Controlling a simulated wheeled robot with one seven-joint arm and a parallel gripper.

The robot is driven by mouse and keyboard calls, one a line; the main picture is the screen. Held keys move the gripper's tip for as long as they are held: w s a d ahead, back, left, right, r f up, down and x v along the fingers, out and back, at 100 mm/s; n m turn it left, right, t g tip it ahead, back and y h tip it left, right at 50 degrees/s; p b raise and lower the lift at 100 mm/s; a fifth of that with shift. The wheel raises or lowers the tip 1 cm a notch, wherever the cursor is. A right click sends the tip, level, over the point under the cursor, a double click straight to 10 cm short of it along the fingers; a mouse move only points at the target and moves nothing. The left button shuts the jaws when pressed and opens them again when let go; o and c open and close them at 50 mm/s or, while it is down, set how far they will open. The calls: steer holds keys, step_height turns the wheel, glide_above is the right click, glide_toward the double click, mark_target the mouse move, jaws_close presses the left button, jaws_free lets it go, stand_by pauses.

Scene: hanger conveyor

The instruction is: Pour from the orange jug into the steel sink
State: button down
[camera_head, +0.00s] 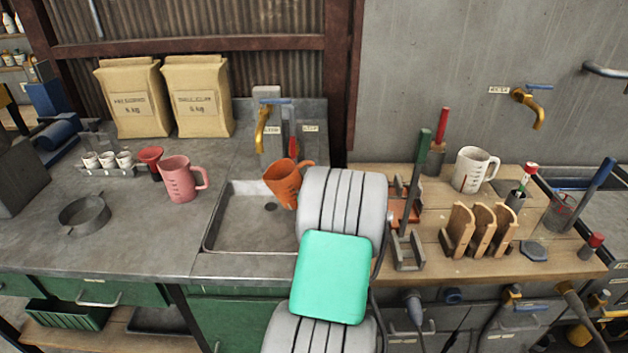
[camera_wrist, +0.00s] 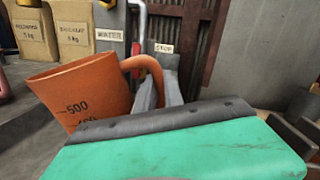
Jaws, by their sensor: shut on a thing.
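The orange jug (camera_head: 283,182) is above the steel sink (camera_head: 232,222) in the head view, tilted with its mouth toward the left. In the wrist view the jug (camera_wrist: 88,95) shows its "500" marking, with its handle on the right. My gripper (camera_wrist: 160,92) is shut on the jug's handle. In the head view my arm hides the gripper and the right part of the sink. The sink's drain shows below the jug. No liquid stream is visible, and I cannot see into the jug.
A brass tap (camera_head: 262,128) stands behind the sink. A pink jug (camera_head: 180,179) and a grey ring-shaped dish (camera_head: 84,213) stand on the counter to the left. Two paper bags (camera_head: 198,97) stand at the back. A wooden bench (camera_head: 470,262) with a rack and a white jug (camera_head: 474,169) is right.

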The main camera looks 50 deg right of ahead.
mark_target(301, 166)
steer(key=shift+r, duration=0.15)
steer(key=shift+r+n+b, duration=0.25)
steer(key=shift+n+b, duration=0.05)
steer(key=shift+n, duration=0.2)
steer(key=shift+s+r, duration=0.1)
steer(key=shift+r, duration=0.15)
steer(key=shift+a+r+n+t+b, duration=0.1)
steer(key=shift+r+n+t+b, duration=0.3)
steer(key=shift+n+b, duration=0.55)
steer(key=shift+w+a+r+n+t+b, duration=0.15)
steer(key=shift+r+n+b, duration=0.2)
steer(key=shift+n+b, duration=0.45)
steer(key=shift+w+a+r+n+t+b, duration=0.15)
steer(key=shift+r+n+b, duration=0.15)
steer(key=shift+n+b, duration=0.4)
stand_by(0.4)
steer(key=shift+w+a+r+n+t+b, duration=0.25)
steer(key=shift+n+b, duration=0.4)
steer(key=shift+b, duration=0.35)
steer(key=shift+a+r+n+t+b, duration=0.15)
steer(key=shift+a+n+b, duration=0.15)
steer(key=shift+n+b, duration=0.5)
